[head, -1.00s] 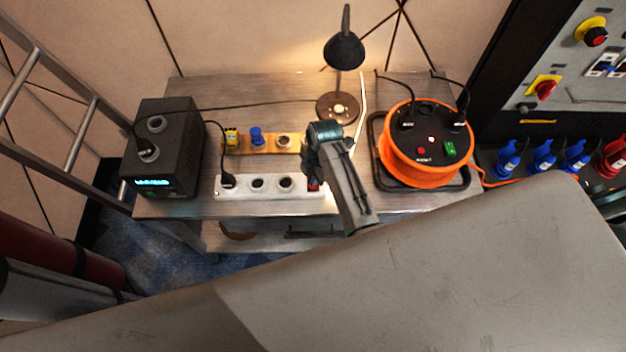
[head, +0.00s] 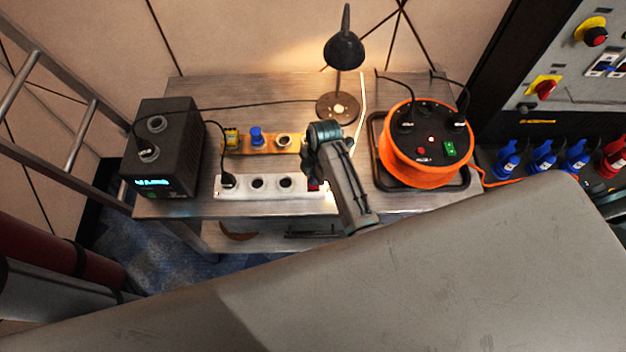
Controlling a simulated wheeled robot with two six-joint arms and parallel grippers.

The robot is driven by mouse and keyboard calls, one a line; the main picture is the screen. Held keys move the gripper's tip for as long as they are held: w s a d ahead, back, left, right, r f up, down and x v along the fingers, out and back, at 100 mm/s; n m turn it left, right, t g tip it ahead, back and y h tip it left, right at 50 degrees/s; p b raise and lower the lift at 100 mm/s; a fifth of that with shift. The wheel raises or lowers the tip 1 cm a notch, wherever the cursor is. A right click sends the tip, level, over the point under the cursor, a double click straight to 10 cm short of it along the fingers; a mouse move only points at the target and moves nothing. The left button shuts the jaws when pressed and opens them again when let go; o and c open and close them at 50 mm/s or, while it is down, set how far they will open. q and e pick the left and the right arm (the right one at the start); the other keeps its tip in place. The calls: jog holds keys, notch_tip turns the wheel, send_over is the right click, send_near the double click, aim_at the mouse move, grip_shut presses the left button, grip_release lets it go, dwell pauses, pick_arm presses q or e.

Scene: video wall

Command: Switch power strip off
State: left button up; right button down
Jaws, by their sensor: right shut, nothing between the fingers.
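The white power strip (head: 270,186) lies along the front of the metal table, with a black plug in its left socket and two bare sockets beside it. A small red switch (head: 313,187) shows at its right end, partly hidden by my right gripper. My right gripper (head: 311,178) is shut and empty, over the right end of the strip. I cannot tell whether it touches the switch. My left gripper is not in view.
A wooden strip (head: 262,144) with sockets lies behind the white one. A black power box (head: 163,150) stands left, a lamp (head: 344,50) behind, and an orange cable reel (head: 425,145) right. Bare table (head: 230,87) shows at the back.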

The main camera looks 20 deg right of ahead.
jog(key=shift+f+b, duration=0.35)
jog(key=shift+f, duration=0.55)
dwell(0.6)
jog(key=shift+r, duration=0.1)
jog(key=shift+r+p, duration=1)
jog(key=shift+r, duration=2.45)
jog(key=shift+s, duration=0.1)
